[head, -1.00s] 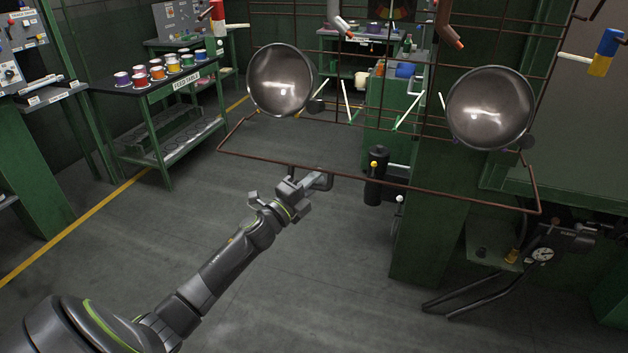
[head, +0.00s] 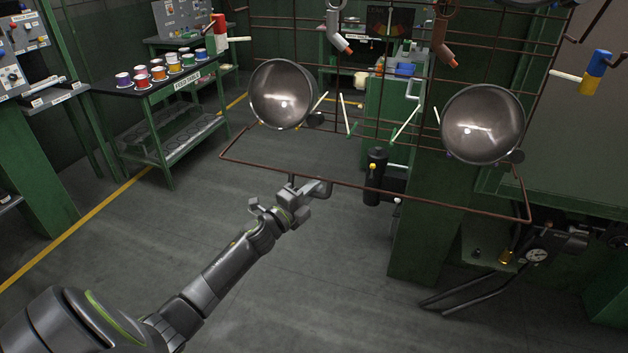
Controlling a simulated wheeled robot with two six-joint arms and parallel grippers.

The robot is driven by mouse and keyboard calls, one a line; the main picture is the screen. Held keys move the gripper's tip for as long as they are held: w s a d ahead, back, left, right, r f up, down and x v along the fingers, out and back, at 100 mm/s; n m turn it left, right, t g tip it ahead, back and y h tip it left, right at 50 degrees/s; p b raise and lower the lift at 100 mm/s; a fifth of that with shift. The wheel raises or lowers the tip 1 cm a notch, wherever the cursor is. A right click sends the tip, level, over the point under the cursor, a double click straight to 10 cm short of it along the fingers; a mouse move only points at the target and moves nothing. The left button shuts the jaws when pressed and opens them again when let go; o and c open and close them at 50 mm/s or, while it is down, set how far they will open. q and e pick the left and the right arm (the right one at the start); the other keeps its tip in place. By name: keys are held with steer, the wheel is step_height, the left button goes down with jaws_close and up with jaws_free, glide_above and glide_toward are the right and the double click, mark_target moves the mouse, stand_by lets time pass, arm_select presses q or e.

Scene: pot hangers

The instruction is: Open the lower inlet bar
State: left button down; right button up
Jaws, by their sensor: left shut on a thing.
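The lower inlet bar (head: 430,204) is a thin brown rod frame that sticks out toward me below the hanging rack. Two dark metal bowl-shaped pans, left (head: 283,94) and right (head: 482,123), are above its back side. A small dark handle (head: 326,188) hangs under the bar's front rod, left of its middle. My left gripper (head: 300,196) is shut on this handle, and its jaws partly hide it. My right gripper is not in view.
A feed table (head: 165,150) with several colourful cups stands at the left. A green post with a black cylinder (head: 376,172) is behind the bar. A gauge (head: 536,256) and hoses are at lower right.

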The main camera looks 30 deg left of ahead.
arm_select(q)
steer(key=shift+s+r+p, duration=0.15)
steer(key=shift+r+p, duration=0.25)
steer(key=shift+r, duration=0.4)
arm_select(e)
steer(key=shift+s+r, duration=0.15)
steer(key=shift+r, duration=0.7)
arm_select(q)
steer(key=c, duration=1.7)
jaws_free()
steer(key=shift+f, duration=0.1)
